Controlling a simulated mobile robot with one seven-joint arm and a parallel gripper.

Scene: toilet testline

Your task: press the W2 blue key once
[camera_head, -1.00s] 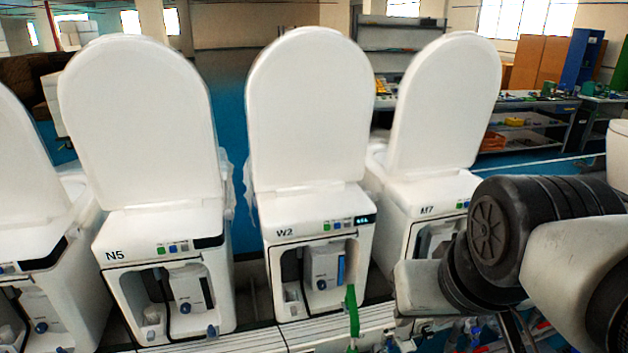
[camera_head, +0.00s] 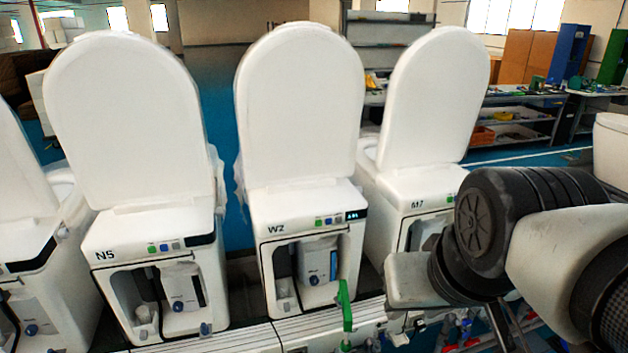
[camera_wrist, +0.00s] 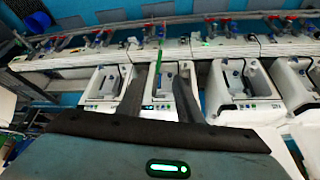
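The W2 unit (camera_head: 290,207) is a white toilet-like unit with its lid raised, in the middle of the head view. Its blue key (camera_head: 328,221) is a small square on the front strip, between a green key (camera_head: 319,222) and a greyish key. A dark display (camera_head: 356,215) with blue marks sits right of the keys. In the wrist view, my gripper (camera_wrist: 158,88) has two dark fingers apart with nothing held between them. A unit with a green strip (camera_wrist: 158,60) in front shows between the fingers; its keys are too small to read. The fingertips cannot be made out in the head view.
The N5 unit (camera_head: 150,235) stands left of W2 and the M7 unit (camera_head: 405,200) right of it, lids raised. My arm covers the right foreground, partly hiding M7. An upright green strip (camera_head: 345,305) stands before W2. A long bench ledge (camera_head: 215,343) runs along the front.

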